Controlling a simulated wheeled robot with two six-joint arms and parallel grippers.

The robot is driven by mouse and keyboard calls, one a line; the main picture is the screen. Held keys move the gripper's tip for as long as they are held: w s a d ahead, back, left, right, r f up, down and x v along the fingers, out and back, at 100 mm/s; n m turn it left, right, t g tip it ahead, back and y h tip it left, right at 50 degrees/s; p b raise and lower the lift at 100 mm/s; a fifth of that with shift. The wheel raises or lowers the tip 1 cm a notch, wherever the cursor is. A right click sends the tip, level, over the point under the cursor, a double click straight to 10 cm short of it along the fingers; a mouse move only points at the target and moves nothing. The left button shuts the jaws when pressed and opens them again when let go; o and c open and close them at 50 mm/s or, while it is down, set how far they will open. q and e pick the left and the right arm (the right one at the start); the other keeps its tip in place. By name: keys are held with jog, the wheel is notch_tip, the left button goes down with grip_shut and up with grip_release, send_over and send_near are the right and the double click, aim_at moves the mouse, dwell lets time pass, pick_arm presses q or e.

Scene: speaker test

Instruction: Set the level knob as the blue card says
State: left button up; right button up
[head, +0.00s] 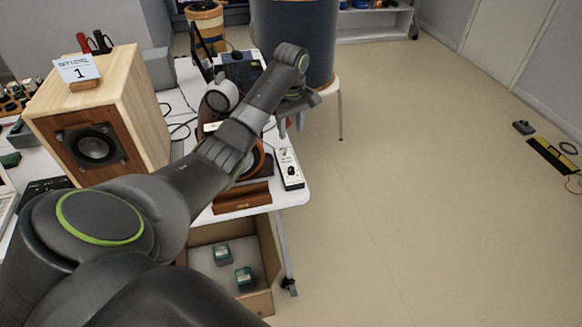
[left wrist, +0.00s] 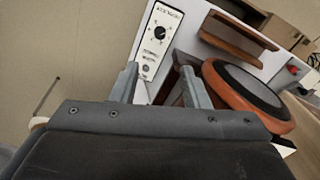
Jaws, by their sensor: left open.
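The blue-and-white card (head: 77,70) stands on top of the wooden speaker box at the left and reads "SET LEVEL" with a large 1. The level knob (head: 291,172) is a small black dial on a white box (head: 287,160) at the table's right edge. In the left wrist view the knob (left wrist: 159,32) has a pale pointer mark and a ring of scale marks around it; its exact setting is too small to read. My left gripper (head: 291,125) is open and empty, above and apart from the white box. Its two fingers (left wrist: 158,90) show below the knob in the wrist view. My right gripper is not in view.
The speaker box (head: 150,110) fills the table's left. A round orange-rimmed speaker driver (left wrist: 250,92) and a brown wooden stand (head: 242,200) sit close beside the white box. An open carton (head: 262,255) with two teal items is below. The floor at right is mostly clear.

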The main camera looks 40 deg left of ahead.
aim_at(291, 168)
pick_arm(q)
notch_tip(291, 168, down, 15)
jog(key=shift+f, duration=0.15)
jog(key=shift+c, duration=0.2)
grip_shut()
